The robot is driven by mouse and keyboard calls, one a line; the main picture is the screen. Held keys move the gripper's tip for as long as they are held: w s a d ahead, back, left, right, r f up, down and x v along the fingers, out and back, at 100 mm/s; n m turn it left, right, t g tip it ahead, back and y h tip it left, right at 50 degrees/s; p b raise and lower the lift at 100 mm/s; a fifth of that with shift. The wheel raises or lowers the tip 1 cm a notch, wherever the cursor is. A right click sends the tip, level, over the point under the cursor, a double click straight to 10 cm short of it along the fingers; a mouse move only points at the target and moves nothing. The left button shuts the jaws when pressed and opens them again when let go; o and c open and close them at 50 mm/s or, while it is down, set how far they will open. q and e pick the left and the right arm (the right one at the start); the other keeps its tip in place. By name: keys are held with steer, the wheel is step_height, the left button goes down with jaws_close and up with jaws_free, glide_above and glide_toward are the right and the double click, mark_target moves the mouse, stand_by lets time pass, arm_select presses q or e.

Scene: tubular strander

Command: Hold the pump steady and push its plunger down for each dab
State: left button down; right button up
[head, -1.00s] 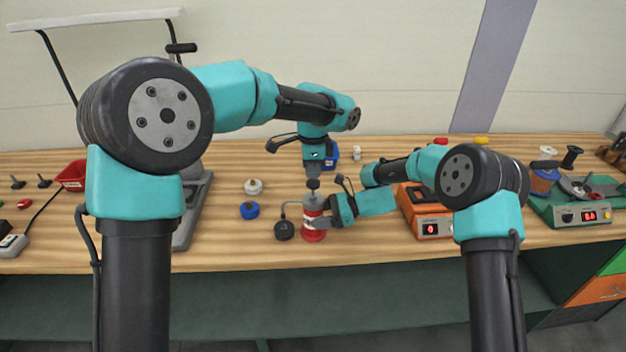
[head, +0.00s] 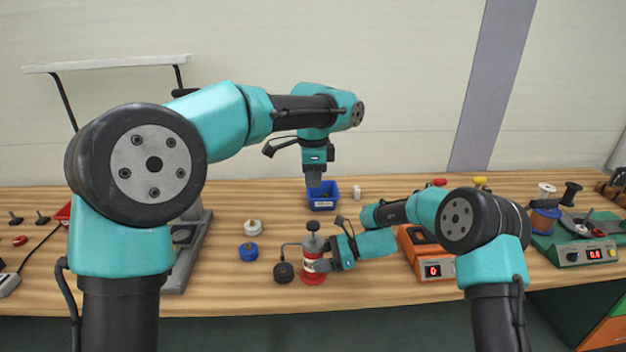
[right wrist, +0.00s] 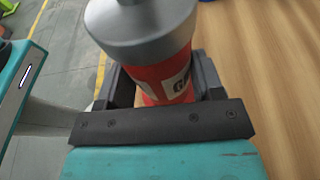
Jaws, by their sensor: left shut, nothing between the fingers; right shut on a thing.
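The pump (head: 313,273) is a red bottle with a white label, a grey collar and a dark plunger knob (head: 312,226). It stands upright near the table's front edge. My right gripper (head: 326,266) is shut around the bottle's body from the right. The right wrist view shows the red body (right wrist: 165,82) between its black fingers, under the grey collar (right wrist: 142,28). My left gripper (head: 314,184) is shut and empty, pointing down above the plunger knob with a clear gap. A thin spout reaches left from the pump over a round black piece (head: 284,272).
A blue bin (head: 322,197) stands behind the pump. A blue-topped jar (head: 248,252) and a white-topped one (head: 253,227) are to the left. An orange device (head: 428,255) stands right of my right gripper. Bare wood lies between the jars and the pump.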

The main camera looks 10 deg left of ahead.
steer(key=o, duration=1.1)
steer(key=shift+c, duration=0.2)
steer(key=shift+d, duration=0.15)
steer(key=v, duration=1.1)
steer(key=shift+w+d+r, duration=0.15)
steer(key=shift+d, duration=0.2)
